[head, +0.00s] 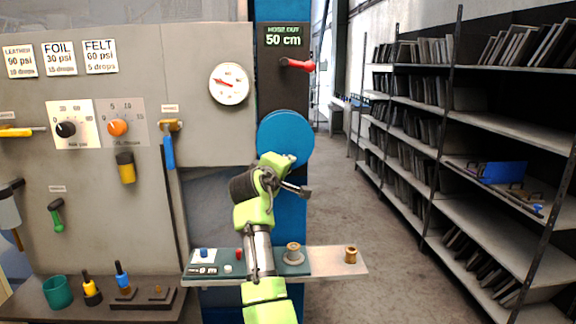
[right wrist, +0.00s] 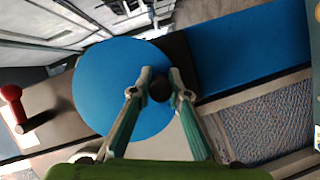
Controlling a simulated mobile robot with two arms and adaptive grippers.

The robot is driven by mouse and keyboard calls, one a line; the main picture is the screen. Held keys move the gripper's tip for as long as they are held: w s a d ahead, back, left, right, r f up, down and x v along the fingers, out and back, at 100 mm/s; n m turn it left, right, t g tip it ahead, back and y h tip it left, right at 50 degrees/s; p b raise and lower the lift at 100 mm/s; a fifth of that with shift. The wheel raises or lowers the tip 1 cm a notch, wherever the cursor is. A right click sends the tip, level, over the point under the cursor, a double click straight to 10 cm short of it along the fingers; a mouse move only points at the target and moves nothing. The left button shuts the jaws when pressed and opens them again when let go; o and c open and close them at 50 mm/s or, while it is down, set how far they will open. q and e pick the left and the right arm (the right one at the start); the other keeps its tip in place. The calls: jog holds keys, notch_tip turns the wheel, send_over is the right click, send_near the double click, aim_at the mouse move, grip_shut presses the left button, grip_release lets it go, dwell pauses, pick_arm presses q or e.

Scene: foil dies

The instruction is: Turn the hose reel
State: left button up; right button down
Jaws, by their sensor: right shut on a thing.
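The hose reel is a round blue disc (head: 286,138) on the blue column. It fills the middle of the right wrist view (right wrist: 115,90). My right gripper (right wrist: 160,80) is shut on the reel's small dark crank knob (right wrist: 159,90) near the disc's edge, one finger on each side. In the head view my right wrist hides the knob and fingertips. Above the reel a dark panel (head: 285,92) has a display (head: 283,38) reading "HOSE OUT 50 cm" and a red-handled lever (head: 300,65), which points right. My left gripper is not in view.
Left of the reel stands a grey panel with a round gauge (head: 229,84), dials and hung tools. Below, a narrow shelf (head: 328,262) holds small spools and parts. Metal racks (head: 470,150) line the right side. The floor (head: 350,200) between is clear.

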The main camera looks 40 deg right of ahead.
jog(key=shift+f, duration=0.1)
jog(key=c, duration=1.9)
grip_release()
jog(key=v, duration=1.2)
